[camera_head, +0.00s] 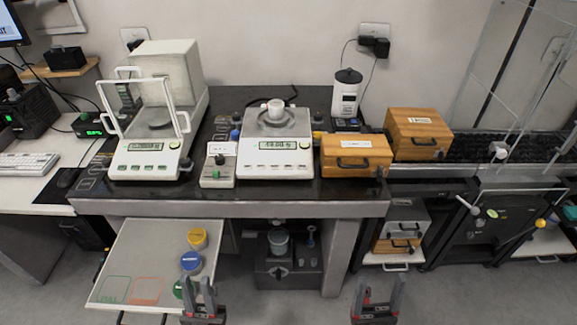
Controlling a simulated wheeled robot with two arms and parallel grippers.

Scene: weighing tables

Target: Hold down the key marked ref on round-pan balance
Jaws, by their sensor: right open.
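Two balances stand on the dark bench. The middle one (275,158) has a low, open pan with a small white cup (275,108) on it, a lit display and a row of keys along its front. The left one (148,160) has a clear-framed draft shield around a dark round pan (162,124). Its keys run below its display. The key labels are too small to read. My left gripper (198,284) is open and empty, low in front of the bench by the drawer. My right gripper (380,284) is open and empty, low at the front, right of centre.
A pulled-out drawer (140,262) with several coloured-lid jars juts out at left front. A small control box (218,168) stands between the balances. Wooden boxes (356,156) stand right of the middle balance. The bench's front edge (230,206) lies between my grippers and the balances.

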